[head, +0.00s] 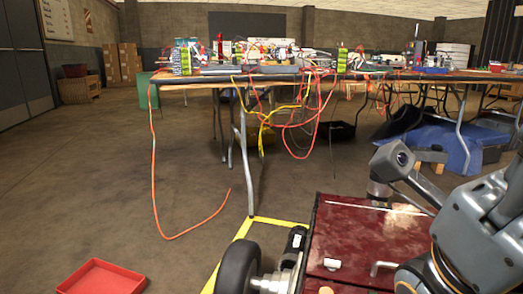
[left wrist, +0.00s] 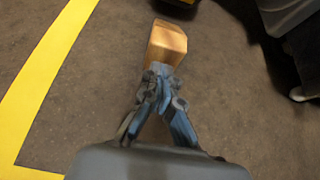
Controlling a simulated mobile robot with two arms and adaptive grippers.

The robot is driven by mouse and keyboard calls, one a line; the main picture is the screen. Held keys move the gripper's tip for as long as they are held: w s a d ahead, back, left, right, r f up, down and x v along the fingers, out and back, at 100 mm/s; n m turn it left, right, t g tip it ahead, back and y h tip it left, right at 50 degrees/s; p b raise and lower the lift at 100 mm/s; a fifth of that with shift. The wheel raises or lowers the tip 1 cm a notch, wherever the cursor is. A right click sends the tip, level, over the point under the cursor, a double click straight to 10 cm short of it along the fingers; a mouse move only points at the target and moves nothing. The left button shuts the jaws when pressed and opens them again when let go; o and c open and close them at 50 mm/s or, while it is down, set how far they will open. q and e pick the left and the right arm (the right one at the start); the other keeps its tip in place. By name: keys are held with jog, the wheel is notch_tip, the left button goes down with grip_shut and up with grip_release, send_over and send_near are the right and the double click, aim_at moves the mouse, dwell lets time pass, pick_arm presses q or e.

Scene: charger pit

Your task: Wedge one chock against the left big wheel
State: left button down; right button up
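In the left wrist view, my left gripper (left wrist: 161,82) has its fingers closed together at the near end of a tan wooden chock (left wrist: 167,42). The chock points away from the fingers, above the brown floor. In the head view, a big black wheel (head: 238,268) stands at the lower middle, beside a dark red body (head: 365,235); its lower part is cut off by the frame. I cannot tell whether this is the left big wheel. My left gripper does not show in the head view, and my right gripper is not identifiable in either view.
A yellow floor line (left wrist: 38,80) runs left of the gripper. A red tray (head: 100,278) lies on the floor at lower left. A cluttered table (head: 225,78) with hanging cables stands behind. A loose orange cable (head: 158,190) reaches the floor. The left floor is mostly clear.

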pick_arm(q)
jog(key=shift+w, duration=0.1)
dwell(0.4)
jog(key=shift+w+d, duration=0.15)
jog(key=shift+w, duration=0.1)
jog(key=shift+w+d+b, duration=0.1)
jog(key=shift+w+d, duration=0.1)
jog(key=shift+w, duration=0.5)
jog(key=shift+w+d+b, duration=0.1)
jog(key=shift+w+d, duration=0.15)
jog(key=shift+w, duration=0.4)
jog(key=shift+w+d+b, duration=0.1)
jog(key=shift+w+d, duration=0.1)
jog(key=shift+w, duration=0.5)
dwell(0.9)
jog(key=p+v, duration=0.2)
jog(key=shift+s+a+r, duration=0.1)
jog(key=shift+s+r, duration=0.15)
jog(key=shift+r, duration=0.05)
jog(key=shift+p+v, duration=1.45)
jog(key=shift+v, duration=0.1)
jog(key=shift+s+f, duration=0.1)
